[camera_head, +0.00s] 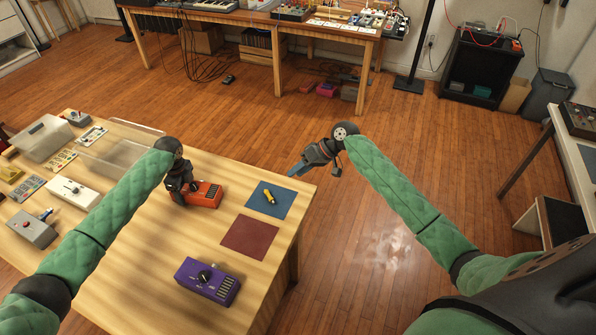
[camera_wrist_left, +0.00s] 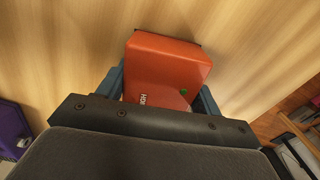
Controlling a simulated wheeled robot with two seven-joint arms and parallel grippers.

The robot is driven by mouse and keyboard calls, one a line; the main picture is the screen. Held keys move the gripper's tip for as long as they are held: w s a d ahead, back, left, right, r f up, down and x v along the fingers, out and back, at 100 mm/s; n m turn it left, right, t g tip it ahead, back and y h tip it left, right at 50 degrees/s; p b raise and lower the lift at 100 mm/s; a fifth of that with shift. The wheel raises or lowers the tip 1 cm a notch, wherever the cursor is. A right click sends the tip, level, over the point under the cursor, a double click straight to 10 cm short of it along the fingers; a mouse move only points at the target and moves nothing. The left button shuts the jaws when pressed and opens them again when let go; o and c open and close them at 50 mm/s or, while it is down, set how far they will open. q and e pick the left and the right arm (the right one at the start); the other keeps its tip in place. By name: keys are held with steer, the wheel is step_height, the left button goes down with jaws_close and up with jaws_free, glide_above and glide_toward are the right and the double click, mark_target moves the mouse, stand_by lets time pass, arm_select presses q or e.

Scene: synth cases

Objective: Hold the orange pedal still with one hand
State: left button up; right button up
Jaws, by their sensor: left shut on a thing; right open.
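The orange pedal (camera_head: 206,194) lies on the wooden table, left of the blue mat. My left gripper (camera_head: 180,194) is at its left end and shut on it. In the left wrist view the orange pedal (camera_wrist_left: 166,68) sits between the two blue-grey fingers of my left gripper (camera_wrist_left: 160,88), one finger on each side. The gripper's body hides its near end there. My right gripper (camera_head: 303,168) is open and empty, out past the table's right edge, over the floor.
A blue mat (camera_head: 285,205) with a yellow object (camera_head: 269,196) and a bare dark red mat (camera_head: 250,237) lie to the right. A purple pedal (camera_head: 207,281) is near the front. Boxes, panels and a clear bin (camera_head: 43,138) crowd the table's left.

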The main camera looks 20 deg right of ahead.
arm_select(q)
steer(key=o, duration=1.2)
steer(key=shift+c, duration=0.2)
step_height(320, 180, up, 12)
steer(key=shift+r, duration=0.1)
step_height(320, 180, up, 10)
steer(key=p, duration=0.7)
steer(key=shift+p, duration=0.35)
